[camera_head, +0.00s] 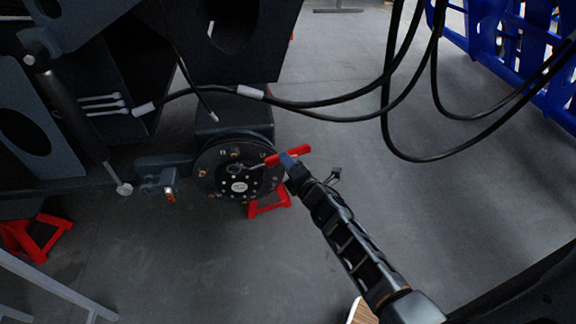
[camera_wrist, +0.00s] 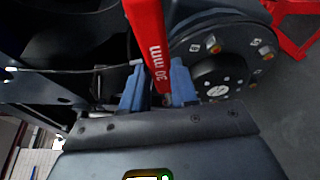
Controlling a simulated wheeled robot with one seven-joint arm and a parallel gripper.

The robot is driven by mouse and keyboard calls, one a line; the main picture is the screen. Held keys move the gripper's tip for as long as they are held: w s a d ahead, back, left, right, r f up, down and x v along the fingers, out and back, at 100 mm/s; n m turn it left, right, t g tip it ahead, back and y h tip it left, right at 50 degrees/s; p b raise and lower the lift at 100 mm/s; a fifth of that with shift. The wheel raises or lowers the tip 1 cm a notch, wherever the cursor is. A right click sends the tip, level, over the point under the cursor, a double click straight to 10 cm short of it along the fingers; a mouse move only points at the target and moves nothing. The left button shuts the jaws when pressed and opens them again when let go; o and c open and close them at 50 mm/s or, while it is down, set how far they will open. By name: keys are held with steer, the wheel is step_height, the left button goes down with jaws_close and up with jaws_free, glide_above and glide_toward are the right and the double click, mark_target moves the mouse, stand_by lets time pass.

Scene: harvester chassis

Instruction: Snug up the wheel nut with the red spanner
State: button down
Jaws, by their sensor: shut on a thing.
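The red spanner (camera_head: 297,153) is held in my gripper (camera_head: 288,160), close to the right rim of the dark wheel hub (camera_head: 222,183). In the wrist view the spanner (camera_wrist: 147,30), marked "30 mm", passes between the blue fingertips of my gripper (camera_wrist: 160,88) and runs out of the top of the picture. The spanner's grey end points left across the hub face in the head view; I cannot tell whether it is seated on a nut. Brass-coloured nuts (camera_wrist: 213,45) sit around the hub (camera_wrist: 190,38), next to stamped numbers.
A red stand (camera_head: 268,203) is under the hub, and another (camera_head: 35,238) is at the left. Black hoses (camera_head: 330,104) hang above and right of the hub. Blue framework (camera_head: 510,50) stands at upper right. Grey floor is open to the right.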

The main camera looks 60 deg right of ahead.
steer(key=shift+w+d, duration=1.15)
steer(key=shift+d, duration=0.3)
steer(key=shift+w+d, duration=0.2)
steer(key=shift+d, duration=0.05)
steer(key=shift+w+d, duration=0.2)
steer(key=shift+d, duration=0.05)
steer(key=shift+w+d, duration=0.2)
steer(key=shift+d, duration=0.05)
steer(key=shift+w+d, duration=0.2)
steer(key=shift+d, duration=0.1)
steer(key=shift+w+d, duration=0.2)
steer(key=shift+f, duration=0.1)
stand_by(0.5)
steer(key=shift+s+d+f+m+t+b, duration=0.15)
steer(key=shift+f+m+b, duration=0.15)
steer(key=shift+f+b, duration=0.25)
steer(key=shift+s+f+m+t+b, duration=0.1)
steer(key=shift+f+m+t+b, duration=0.2)
steer(key=shift+b, duration=0.4)
steer(key=shift+s+d+f+m+t+b, duration=0.1)
steer(key=shift+f+m+b, duration=0.2)
steer(key=shift+f+b, duration=0.3)
